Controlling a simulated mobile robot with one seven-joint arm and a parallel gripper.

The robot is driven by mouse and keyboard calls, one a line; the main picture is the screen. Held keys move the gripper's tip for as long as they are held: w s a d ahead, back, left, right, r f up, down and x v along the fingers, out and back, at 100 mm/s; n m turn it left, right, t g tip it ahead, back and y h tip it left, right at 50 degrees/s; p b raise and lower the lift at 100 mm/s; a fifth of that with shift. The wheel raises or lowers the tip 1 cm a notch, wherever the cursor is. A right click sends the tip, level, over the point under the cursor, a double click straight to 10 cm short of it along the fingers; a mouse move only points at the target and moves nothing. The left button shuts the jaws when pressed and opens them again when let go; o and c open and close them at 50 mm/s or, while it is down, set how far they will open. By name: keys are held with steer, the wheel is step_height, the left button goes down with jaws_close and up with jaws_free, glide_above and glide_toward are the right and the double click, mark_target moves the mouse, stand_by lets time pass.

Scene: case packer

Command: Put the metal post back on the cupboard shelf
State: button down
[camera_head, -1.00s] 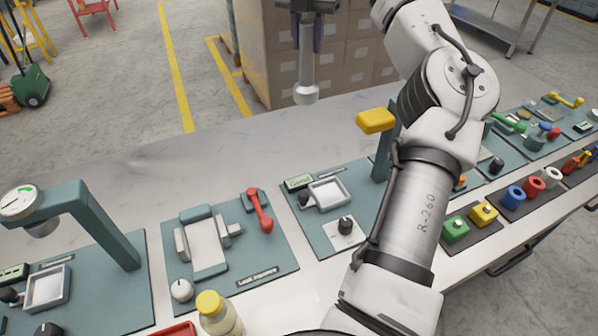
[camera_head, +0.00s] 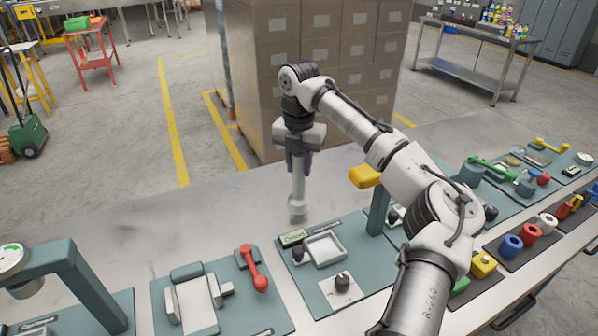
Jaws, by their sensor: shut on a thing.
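My gripper (camera_head: 299,160) points straight down over the back part of the worktop, its dark fingers shut on the upper part of the metal post (camera_head: 298,190). The post is a light grey upright cylinder with a wider round foot at its lower end. The foot is close to the worktop surface, and I cannot tell whether it touches. No cupboard shelf can be made out near the gripper.
A teal board with a white tray (camera_head: 325,247) lies just in front of the post. A yellow block on a teal stand (camera_head: 377,212) is to its right. Stacked cartons (camera_head: 330,60) stand behind the worktop (camera_head: 150,235). Worktop left of the post is clear.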

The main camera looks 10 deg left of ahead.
mark_target(299, 174)
steer(key=shift+f, duration=1.55)
steer(key=c, duration=1.1)
jaws_free()
